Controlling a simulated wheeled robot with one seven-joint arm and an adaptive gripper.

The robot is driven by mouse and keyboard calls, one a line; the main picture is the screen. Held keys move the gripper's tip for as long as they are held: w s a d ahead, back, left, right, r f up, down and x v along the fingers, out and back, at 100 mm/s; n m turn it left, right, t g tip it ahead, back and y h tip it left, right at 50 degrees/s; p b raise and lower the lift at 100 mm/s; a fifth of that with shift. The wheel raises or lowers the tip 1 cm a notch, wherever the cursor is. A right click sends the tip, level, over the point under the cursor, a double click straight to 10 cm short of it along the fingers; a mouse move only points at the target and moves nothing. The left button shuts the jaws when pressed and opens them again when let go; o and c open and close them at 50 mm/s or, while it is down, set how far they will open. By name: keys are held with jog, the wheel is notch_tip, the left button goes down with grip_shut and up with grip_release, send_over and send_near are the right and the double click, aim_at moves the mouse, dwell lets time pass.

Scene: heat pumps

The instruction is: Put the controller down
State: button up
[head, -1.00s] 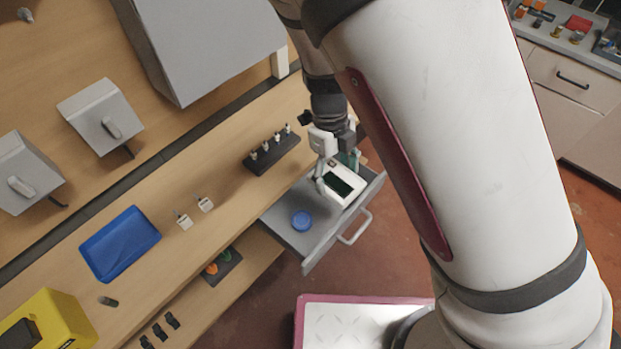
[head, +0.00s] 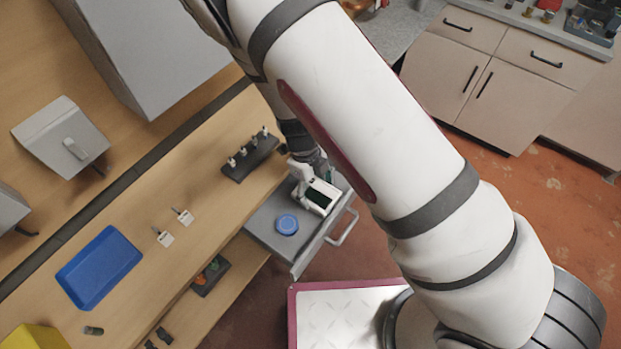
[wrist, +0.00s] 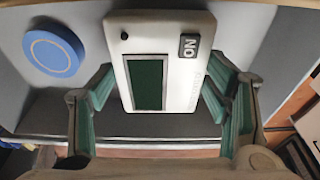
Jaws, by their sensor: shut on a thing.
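The controller (head: 318,196) is a white box with a dark green screen, in or just over the open grey drawer (head: 264,222). In the wrist view the controller (wrist: 194,88) also shows an "ON" label and a small black knob. My gripper (wrist: 161,84) is shut on the controller, with a green-padded finger on each side. In the head view my gripper (head: 314,180) is at the drawer's right part, partly hidden by my arm. I cannot tell whether the controller's underside touches the drawer floor. A round blue object (head: 287,224) lies left of it; it also shows in the wrist view (wrist: 54,51).
The drawer's handle (head: 342,226) faces the open floor. On the wooden bench stand a black rack (head: 250,157) with several small pieces, two white tags (head: 165,238) and a blue tray (head: 98,268). A black holder (head: 210,276) sits on the shelf below.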

jog(key=w, duration=0.1)
jog(key=w+a, duration=0.1)
jog(key=w, duration=0.1)
jog(key=shift+w, duration=0.15)
jog(key=shift+w+f+p, duration=0.1)
jog(key=shift+f+p, duration=0.2)
jog(key=shift+f, duration=0.25)
jog(key=o, duration=1.2)
jog(key=shift+f, duration=0.1)
